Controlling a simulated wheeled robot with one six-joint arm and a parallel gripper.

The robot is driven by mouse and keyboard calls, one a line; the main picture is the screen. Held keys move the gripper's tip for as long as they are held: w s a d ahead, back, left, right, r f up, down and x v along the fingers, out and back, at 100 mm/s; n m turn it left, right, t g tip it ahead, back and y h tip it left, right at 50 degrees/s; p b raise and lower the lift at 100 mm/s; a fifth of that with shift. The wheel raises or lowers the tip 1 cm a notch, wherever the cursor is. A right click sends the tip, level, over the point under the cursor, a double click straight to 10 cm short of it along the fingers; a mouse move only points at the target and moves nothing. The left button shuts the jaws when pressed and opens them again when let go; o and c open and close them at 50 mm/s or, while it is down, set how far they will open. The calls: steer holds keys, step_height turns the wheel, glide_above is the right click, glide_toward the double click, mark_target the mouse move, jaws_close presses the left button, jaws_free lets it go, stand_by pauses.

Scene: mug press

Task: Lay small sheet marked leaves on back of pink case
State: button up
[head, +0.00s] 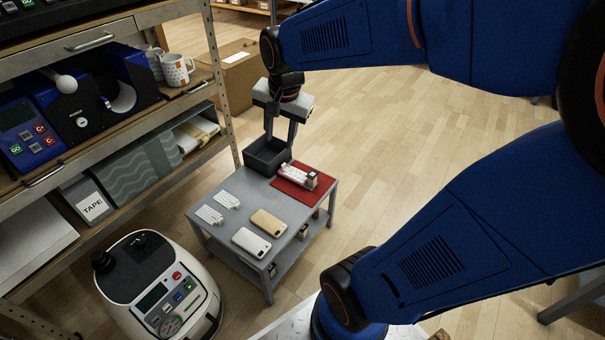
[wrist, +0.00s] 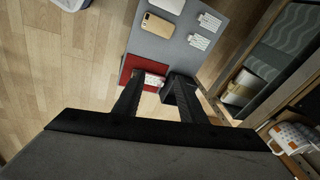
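My gripper (head: 281,138) is open and empty above the back of the small grey table, by the dark bin. Its two separated fingers also show in the wrist view (wrist: 158,82). Two small white sheets (head: 209,214) (head: 228,200) lie on the table's left side; their marks are too small to read. A pale, slightly pinkish case-like item (head: 297,176) lies on the red mat (head: 291,189), with a small dark-topped block (head: 312,179) at its right end. I cannot tell surely that it is the pink case. The wrist view shows it partly between the fingers (wrist: 153,80).
A tan case (head: 268,222) and a whitish case (head: 251,242) lie at the table's front. The open dark bin (head: 267,156) stands at the back. A shelf rack with mugs (head: 177,70) rises left, and a white rounded machine (head: 160,290) stands front left. The table's middle is clear.

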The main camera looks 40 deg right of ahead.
steer(key=s+a+n+t, duration=0.1)
steer(key=s+a+n, duration=0.2)
steer(key=s+n, duration=0.8)
steer(key=s, duration=0.4)
steer(key=shift+s+a+r+t, duration=0.25)
steer(key=shift+a+t, duration=0.15)
